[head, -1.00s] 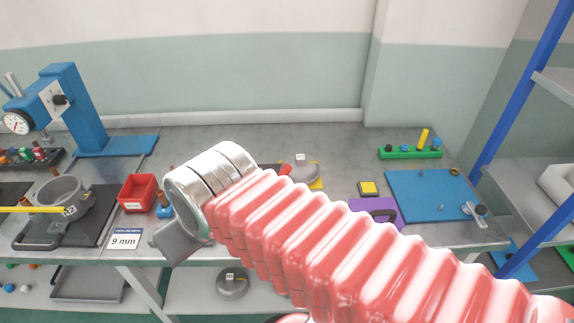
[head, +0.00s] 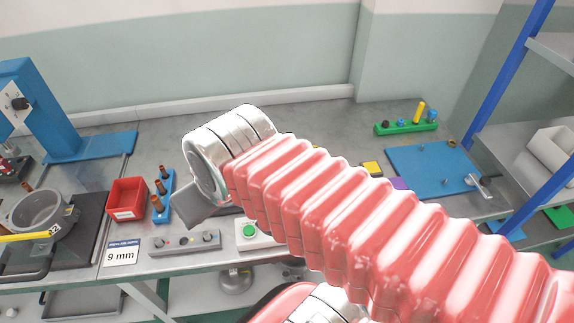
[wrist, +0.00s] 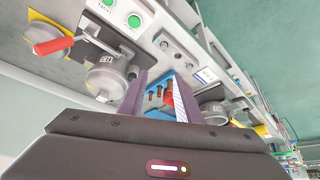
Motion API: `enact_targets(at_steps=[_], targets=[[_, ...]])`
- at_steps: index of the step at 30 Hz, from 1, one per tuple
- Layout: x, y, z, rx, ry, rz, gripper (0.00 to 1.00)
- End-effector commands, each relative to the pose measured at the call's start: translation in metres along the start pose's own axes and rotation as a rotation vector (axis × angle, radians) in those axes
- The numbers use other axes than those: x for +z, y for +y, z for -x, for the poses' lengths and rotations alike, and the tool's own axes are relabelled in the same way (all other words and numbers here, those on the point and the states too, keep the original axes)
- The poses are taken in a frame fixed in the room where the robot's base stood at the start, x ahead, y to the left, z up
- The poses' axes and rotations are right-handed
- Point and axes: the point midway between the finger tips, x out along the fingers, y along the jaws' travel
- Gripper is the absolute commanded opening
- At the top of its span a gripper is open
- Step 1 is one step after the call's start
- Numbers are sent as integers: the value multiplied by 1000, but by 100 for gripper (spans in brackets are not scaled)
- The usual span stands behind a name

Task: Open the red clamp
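In the wrist view, a red clamp handle (wrist: 52,47) lies at the left, beside a yellow-edged plate (wrist: 42,32) and a grey cylindrical part (wrist: 105,82). In the head view my red arm hides this clamp. My gripper (wrist: 158,100) shows in the wrist view as two separated fingers with nothing held between them. The red handle is left of the fingers and apart from them. I cannot tell from these frames how far the clamp is closed.
A blue block with copper pegs (head: 160,191) and a red bin (head: 127,199) stand at the bench's left. A grey pot (head: 40,210) is farther left. A green button box (head: 249,231) and a grey switch bar (head: 184,241) sit at the front edge. A blue mat (head: 431,171) lies right.

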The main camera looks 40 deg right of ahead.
Motion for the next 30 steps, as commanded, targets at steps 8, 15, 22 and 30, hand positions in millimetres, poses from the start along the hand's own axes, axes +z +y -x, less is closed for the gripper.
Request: enact_targets(at_steps=[8, 15, 22, 30], targets=[[-8, 19, 2, 21, -29, -134, 38], [-29, 67, 5, 104, -109, -593, 38], [-44, 128, 9, 217, -178, -1124, 38], [-47, 202, 14, 366, -223, -1712, 38]])
